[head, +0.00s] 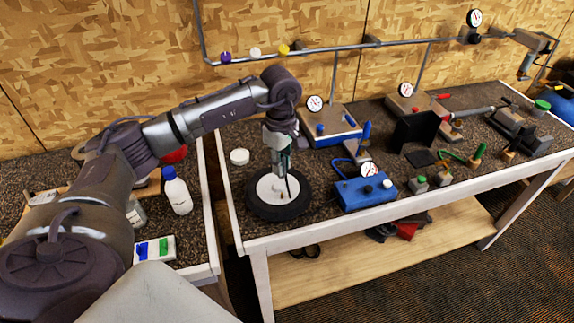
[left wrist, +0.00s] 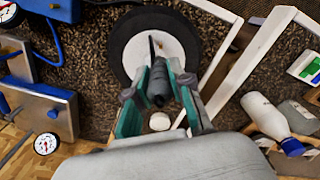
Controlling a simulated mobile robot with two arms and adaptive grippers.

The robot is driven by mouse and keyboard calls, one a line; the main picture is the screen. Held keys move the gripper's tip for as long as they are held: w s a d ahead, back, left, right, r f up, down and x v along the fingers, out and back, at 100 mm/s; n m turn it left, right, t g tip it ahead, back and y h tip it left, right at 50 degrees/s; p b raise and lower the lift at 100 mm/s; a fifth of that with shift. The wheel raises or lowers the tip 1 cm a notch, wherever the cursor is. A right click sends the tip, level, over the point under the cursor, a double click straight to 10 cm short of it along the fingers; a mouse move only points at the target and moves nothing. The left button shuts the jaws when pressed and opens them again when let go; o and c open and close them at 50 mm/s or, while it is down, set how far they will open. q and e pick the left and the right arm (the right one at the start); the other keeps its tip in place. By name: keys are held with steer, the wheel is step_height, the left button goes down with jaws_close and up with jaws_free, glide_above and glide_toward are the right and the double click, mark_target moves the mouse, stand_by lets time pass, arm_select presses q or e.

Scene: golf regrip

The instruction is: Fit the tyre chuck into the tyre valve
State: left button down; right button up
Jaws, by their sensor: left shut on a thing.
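The tyre (head: 251,204), black around a white wheel disc, lies flat at the left end of the workbench; it also shows in the left wrist view (left wrist: 119,38). My left gripper (head: 283,168) points down over the disc. In the left wrist view its green-edged fingers (left wrist: 160,90) are shut on a dark, rounded tyre chuck (left wrist: 158,82). A thin dark stem shows beyond the chuck against the disc; I cannot tell whether it is the valve or part of the chuck. Whether chuck and valve touch is hidden. My right gripper is not in view.
A blue box with a gauge (head: 365,192) stands right of the tyre. A white round lid (head: 239,156) lies behind it. A white bottle with a blue cap (head: 177,192) stands on the left table. Tools and a vise (head: 520,130) crowd the bench's right.

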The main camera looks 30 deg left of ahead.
arm_select(q)
steer(key=shift+s+b, duration=0.15)
steer(key=shift+b, duration=0.15)
steer(key=shift+f+b, duration=0.5)
steer(key=shift+f, duration=0.1)
steer(key=b, duration=0.4)
glide_above(282, 193)
steer(key=shift+f, duration=2.25)
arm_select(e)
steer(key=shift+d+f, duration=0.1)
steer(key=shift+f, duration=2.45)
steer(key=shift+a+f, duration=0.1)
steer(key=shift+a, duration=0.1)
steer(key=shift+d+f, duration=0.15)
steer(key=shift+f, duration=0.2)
arm_select(q)
steer(key=shift+f+b, duration=1.25)
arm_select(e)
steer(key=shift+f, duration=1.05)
